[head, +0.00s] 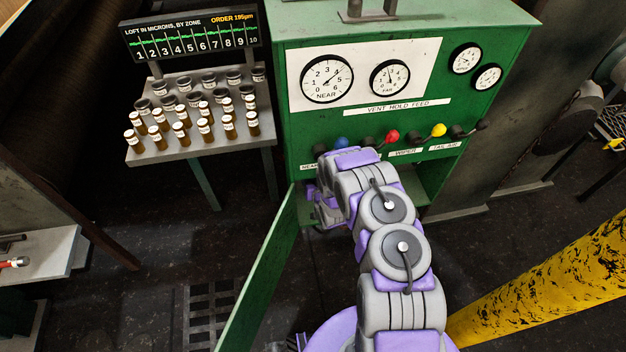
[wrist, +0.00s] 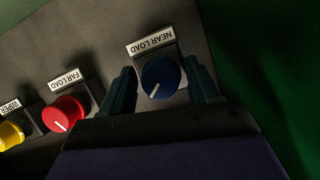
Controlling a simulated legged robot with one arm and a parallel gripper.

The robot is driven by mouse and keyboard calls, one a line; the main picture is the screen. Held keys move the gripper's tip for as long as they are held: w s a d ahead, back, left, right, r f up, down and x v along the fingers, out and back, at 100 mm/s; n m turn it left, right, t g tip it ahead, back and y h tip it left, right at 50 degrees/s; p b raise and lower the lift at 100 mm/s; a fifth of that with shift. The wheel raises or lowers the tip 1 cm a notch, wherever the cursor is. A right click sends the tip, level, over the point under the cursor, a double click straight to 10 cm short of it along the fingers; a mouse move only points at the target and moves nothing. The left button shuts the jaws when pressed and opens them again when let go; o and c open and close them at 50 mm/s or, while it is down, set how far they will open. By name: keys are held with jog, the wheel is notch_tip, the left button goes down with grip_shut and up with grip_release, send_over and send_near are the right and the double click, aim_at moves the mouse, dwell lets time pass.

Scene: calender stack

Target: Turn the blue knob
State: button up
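The blue knob (wrist: 161,77) has a white pointer line and sits on a grey panel, below its NEAR LOAD label in the wrist view. The pointer slants down and to the left there. My gripper (wrist: 160,68) is open, with one dark finger on each side of the knob. Small gaps seem to show between fingers and knob; contact is hard to judge. In the head view a blue round part (head: 341,142) shows just above my arm on the green console. My fingers are hidden there by my own arm.
A red knob (wrist: 64,113) and a yellow knob (wrist: 11,135) stand beside the blue one. The green console (head: 460,100) carries gauges. A side table (head: 190,150) with several brown bottles stands left. A yellow post (head: 550,280) stands at right.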

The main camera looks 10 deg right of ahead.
jog(key=c, duration=0.8)
jog(key=shift+a+r+n+p, duration=0.1)
jog(key=shift+n+p, duration=0.2)
jog(key=shift+p, duration=0.05)
jog(key=shift+c, duration=0.3)
jog(key=shift+n+h+p, duration=0.35)
jog(key=shift+n+h, duration=0.05)
jog(key=shift+h, duration=0.1)
jog(key=shift+w, duration=0.1)
jog(key=o, duration=1.1)
jog(key=shift+c, duration=0.2)
jog(key=p+v, duration=0.4)
jog(key=v, duration=1.3)
jog(key=shift+s, duration=0.2)
